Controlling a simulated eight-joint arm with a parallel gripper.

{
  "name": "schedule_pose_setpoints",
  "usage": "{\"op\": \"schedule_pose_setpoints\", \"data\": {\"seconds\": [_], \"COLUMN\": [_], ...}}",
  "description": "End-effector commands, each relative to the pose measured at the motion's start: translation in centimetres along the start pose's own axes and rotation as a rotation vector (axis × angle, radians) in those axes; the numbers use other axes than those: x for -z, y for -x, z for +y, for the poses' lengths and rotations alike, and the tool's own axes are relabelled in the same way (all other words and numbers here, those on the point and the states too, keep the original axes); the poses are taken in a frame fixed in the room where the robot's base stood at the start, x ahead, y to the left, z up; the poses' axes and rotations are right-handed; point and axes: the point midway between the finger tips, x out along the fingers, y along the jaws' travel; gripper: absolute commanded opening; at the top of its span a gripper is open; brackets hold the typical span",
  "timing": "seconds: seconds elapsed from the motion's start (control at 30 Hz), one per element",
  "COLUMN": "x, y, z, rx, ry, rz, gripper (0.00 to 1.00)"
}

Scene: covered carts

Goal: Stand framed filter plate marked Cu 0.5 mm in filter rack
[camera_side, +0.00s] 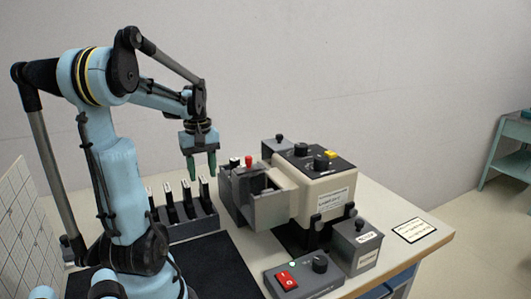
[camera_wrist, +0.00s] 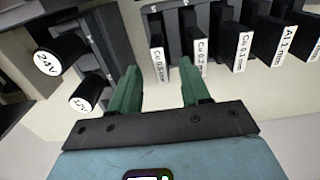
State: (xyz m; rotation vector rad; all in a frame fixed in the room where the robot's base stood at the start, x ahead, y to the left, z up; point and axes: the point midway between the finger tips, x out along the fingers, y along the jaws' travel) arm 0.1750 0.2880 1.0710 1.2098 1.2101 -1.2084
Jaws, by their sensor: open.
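Several dark framed filter plates with white label edges stand upright in a dark slotted rack (camera_side: 196,229) in the side view. In the wrist view the plates line up across the top. The leftmost plate's label (camera_wrist: 162,65) is small and seems to read Cu 0.5 mm, though I cannot read it surely. Two other Cu plates and an Al 1 mm plate (camera_wrist: 287,45) stand to its right. My gripper (camera_side: 201,168) is open and empty above the rack's right end.
A beige and black instrument (camera_side: 325,190) with knobs and a grey open-topped housing (camera_side: 267,207) stands right of the rack. A control box with a red switch (camera_side: 287,279) sits at the front. Round ends marked 24V (camera_wrist: 47,63) and 12V show at wrist-view left.

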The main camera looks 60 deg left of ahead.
Motion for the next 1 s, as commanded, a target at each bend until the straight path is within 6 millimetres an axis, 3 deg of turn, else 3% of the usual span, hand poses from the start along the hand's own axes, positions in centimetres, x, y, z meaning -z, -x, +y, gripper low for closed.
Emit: {"op": "schedule_pose_setpoints", "data": {"seconds": [0.2, 0.43, 1.0], "x": [0.0, 0.0, -0.5], "y": [3.6, 6.3, 7.4], "z": [0.0, 0.0, 0.1], "rx": [0.0, 0.0, -0.005], "ry": [0.0, 0.0, -0.009], "rz": [0.0, 0.0, -0.007], "gripper": [0.47, 0.47, 0.47]}}
